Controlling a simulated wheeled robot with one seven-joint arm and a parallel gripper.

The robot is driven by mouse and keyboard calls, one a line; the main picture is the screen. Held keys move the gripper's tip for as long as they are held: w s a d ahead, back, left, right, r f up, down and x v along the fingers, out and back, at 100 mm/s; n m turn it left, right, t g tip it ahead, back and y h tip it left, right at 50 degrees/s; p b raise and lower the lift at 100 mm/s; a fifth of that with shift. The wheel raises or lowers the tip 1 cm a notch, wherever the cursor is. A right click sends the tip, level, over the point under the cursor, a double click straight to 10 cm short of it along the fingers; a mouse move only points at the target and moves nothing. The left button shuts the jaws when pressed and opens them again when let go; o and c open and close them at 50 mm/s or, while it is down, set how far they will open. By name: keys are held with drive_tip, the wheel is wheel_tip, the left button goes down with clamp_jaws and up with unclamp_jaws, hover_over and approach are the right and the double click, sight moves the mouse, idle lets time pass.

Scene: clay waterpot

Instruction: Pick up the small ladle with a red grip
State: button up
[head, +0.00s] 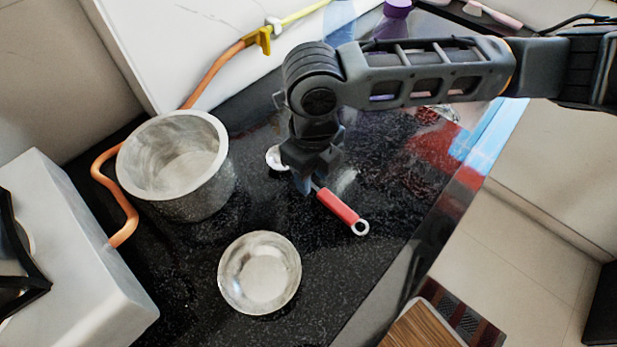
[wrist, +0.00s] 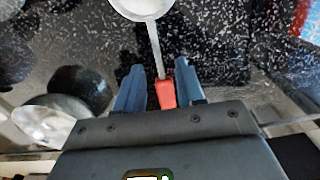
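The small ladle lies on the black speckled counter. Its red grip (head: 341,206) points down to the right in the head view, and its pale bowl (head: 274,158) shows at the left of my gripper (head: 306,184). My gripper covers part of the handle there. In the wrist view, my gripper (wrist: 160,67) is open, with blue fingers on both sides of the ladle. The metal stem and the start of the red grip (wrist: 165,94) lie between the fingers, with gaps on both sides. The ladle's bowl (wrist: 143,7) is at the top edge. The grip's far end is hidden there.
A large metal pot (head: 182,170) stands left of my gripper. A shallow metal bowl (head: 259,273) sits in front of it. An orange hose (head: 212,72) runs behind and beside the pot. A purple bottle (head: 395,18) stands at the back. The counter right of the ladle is clear.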

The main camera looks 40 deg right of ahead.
drive_tip(key=shift+f, duration=0.75)
drive_tip(key=shift+c, duration=0.2)
clamp_jaws()
